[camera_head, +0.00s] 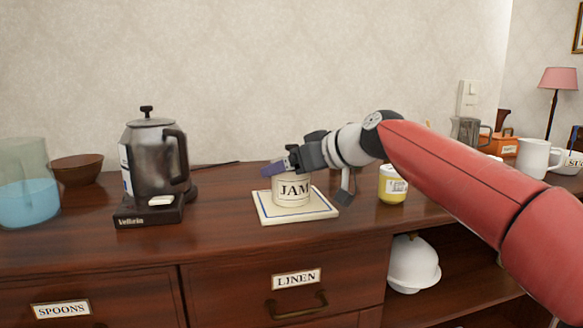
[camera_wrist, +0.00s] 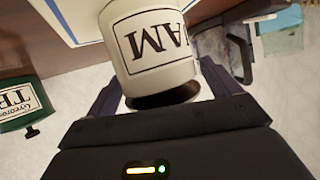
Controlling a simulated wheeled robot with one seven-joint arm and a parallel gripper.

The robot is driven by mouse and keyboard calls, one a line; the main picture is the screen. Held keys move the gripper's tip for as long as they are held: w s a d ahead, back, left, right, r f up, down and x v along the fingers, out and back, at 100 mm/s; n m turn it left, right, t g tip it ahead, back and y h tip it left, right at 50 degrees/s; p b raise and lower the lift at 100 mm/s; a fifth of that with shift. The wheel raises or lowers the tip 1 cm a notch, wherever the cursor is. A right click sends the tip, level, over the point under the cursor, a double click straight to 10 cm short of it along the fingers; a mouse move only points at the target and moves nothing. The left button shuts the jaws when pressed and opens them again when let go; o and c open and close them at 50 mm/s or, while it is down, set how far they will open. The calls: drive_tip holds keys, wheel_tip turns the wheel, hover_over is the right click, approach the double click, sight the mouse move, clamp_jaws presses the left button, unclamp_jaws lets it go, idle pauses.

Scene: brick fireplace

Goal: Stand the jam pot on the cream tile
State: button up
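The jam pot (camera_head: 291,191), a cream pot labelled JAM, looks upright over the middle of the cream tile (camera_head: 325,209); I cannot tell whether its base touches. The tile is square with a thin blue border and lies on the sideboard. My gripper (camera_head: 274,168) is at the pot's top, coming in from the right. In the wrist view the pot (camera_wrist: 150,45) shows upside down, its dark top close to my palm. My gripper's fingers (camera_wrist: 162,82) flank the pot closely on both sides; I cannot tell whether they press on it.
A kettle (camera_head: 155,165) on its dark base stands to the left, beside a wooden bowl (camera_head: 77,169) and a glass vessel of blue liquid (camera_head: 27,190). A yellow-and-white jar (camera_head: 392,185) stands right of the tile, near my arm.

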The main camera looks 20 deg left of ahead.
drive_tip(key=shift+o, duration=0.5)
drive_tip(key=shift+d+r, duration=0.15)
drive_tip(key=b+v, duration=0.3)
drive_tip(key=v, duration=0.8)
drive_tip(key=shift+s+d+r, duration=0.2)
drive_tip(key=shift+s+d, duration=0.05)
drive_tip(key=shift+d, duration=0.05)
